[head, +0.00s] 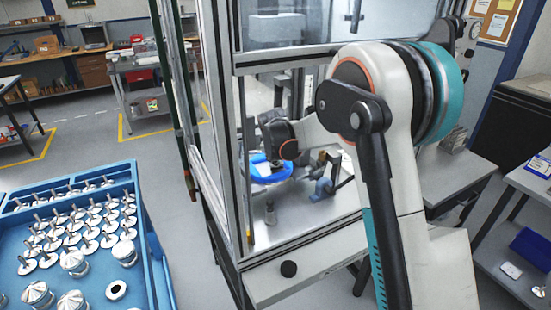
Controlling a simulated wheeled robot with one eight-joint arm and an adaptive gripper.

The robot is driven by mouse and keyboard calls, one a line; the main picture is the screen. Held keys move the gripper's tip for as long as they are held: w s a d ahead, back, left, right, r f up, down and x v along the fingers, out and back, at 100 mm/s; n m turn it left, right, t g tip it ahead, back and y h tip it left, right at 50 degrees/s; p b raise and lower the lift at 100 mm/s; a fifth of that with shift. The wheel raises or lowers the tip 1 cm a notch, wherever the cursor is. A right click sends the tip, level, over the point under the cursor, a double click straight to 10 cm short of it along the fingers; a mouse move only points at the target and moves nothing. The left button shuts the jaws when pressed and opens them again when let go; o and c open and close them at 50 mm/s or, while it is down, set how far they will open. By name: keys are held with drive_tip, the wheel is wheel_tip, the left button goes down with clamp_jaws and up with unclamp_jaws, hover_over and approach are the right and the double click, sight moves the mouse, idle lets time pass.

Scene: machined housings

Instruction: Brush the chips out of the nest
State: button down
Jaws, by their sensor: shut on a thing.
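My arm reaches through the open front of a framed machine enclosure. My gripper (277,163) is small and partly hidden by my wrist, low over a blue round thing (268,177) with a white part. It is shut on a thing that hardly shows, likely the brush. A fixture with a blue clamp-like part (323,187) stands on the pale machine bed (300,215), right of my gripper. I cannot make out the nest or any chips at this size.
A small grey metal part (270,213) stands on the bed near the front. The enclosure's upright frame post (229,130) is left of my arm. A blue tray (150,255) with rows of metal parts stands at the left. Side tables stand at the right.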

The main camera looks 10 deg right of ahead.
wheel_tip(320, 180, up, 4)
drive_tip(key=shift+s+a+f+p, duration=0.1)
drive_tip(key=shift+f+p, duration=0.1)
drive_tip(key=shift+p, duration=0.5)
drive_tip(key=shift+d+r+p, duration=0.25)
drive_tip(key=shift+r+p, duration=0.1)
drive_tip(key=shift+r, duration=0.3)
drive_tip(key=shift+a+r+p, duration=0.1)
drive_tip(key=shift+r+p, duration=0.7)
drive_tip(key=shift+r, duration=0.8)
drive_tip(key=shift+f, duration=0.1)
